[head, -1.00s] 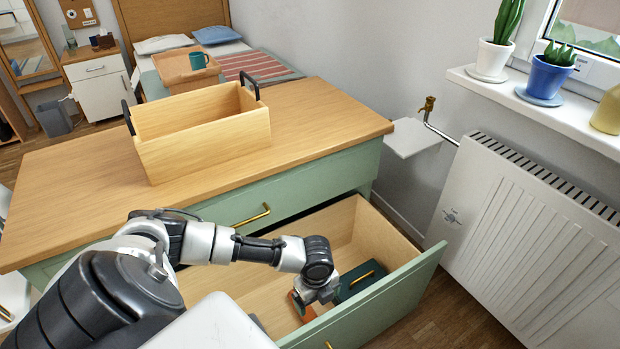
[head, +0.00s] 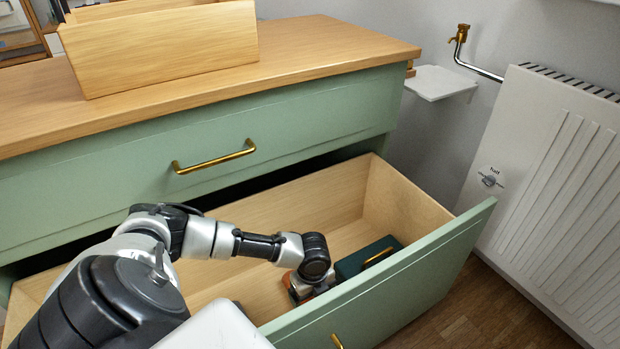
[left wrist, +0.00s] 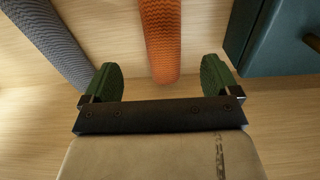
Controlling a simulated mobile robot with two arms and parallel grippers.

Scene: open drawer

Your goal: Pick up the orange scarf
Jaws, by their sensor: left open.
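The orange scarf (left wrist: 160,40) lies in the open drawer. In the left wrist view it is a ribbed, rolled strip running down from the top edge. Its near end lies between and just ahead of the spread green fingertips. My left gripper (left wrist: 161,80) is open, with nothing held. In the head view my left gripper (head: 302,290) is down inside the drawer (head: 310,200), and only a small orange patch of the scarf (head: 288,280) shows beside it. My right gripper is not in view.
A dark teal box (head: 368,258) with a brass handle lies right of the gripper; it also shows in the left wrist view (left wrist: 275,40). A grey knitted roll (left wrist: 45,40) lies left of the scarf. A wooden crate (head: 160,50) stands on the dresser top. A radiator (head: 550,190) stands right.

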